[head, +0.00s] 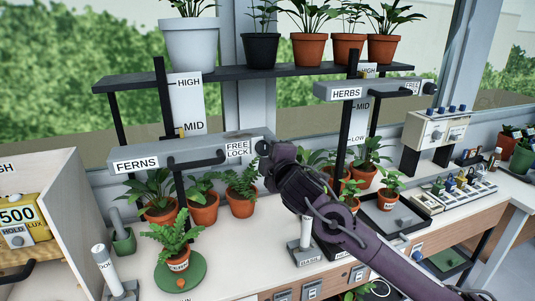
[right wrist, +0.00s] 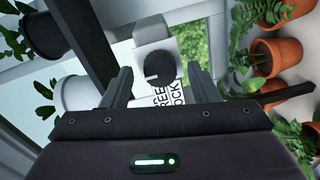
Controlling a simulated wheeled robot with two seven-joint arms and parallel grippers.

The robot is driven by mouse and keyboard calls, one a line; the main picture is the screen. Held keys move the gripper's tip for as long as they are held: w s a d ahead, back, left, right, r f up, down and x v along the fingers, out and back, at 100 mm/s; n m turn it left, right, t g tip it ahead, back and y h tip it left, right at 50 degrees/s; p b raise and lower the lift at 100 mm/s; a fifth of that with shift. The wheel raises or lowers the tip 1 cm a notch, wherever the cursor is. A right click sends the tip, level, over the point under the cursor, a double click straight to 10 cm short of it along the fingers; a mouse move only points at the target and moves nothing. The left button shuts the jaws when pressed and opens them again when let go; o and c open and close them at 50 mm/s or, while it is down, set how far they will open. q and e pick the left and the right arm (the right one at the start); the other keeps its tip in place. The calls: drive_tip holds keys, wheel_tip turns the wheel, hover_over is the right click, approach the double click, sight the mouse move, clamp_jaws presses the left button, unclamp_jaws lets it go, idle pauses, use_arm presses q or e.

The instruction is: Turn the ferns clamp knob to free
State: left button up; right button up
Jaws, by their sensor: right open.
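The ferns clamp is a grey bar (head: 200,150) with a FERNS label at its left and a FREE / LOCK label (head: 237,149) near its right end. Its dark round knob (head: 263,147) sits at that right end, just right of the label. In the head view my right gripper (head: 266,168) is close beside the knob. My left gripper is not in view.
The herbs bar (head: 365,90) with its own knob is up to the right. Potted plants stand on the upper shelf (head: 240,74) and below on the bench (head: 235,240). A black post (head: 180,200) and handle are left of the label. A fern pot stands on a green disc (head: 180,274).

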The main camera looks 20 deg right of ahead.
drive_tip(key=s+b, duration=0.1)
drive_tip(key=s, duration=0.6)
drive_tip(key=shift+s+r+b, duration=0.2)
drive_tip(key=shift+b, duration=0.15)
drive_tip(key=shift+d, duration=0.1)
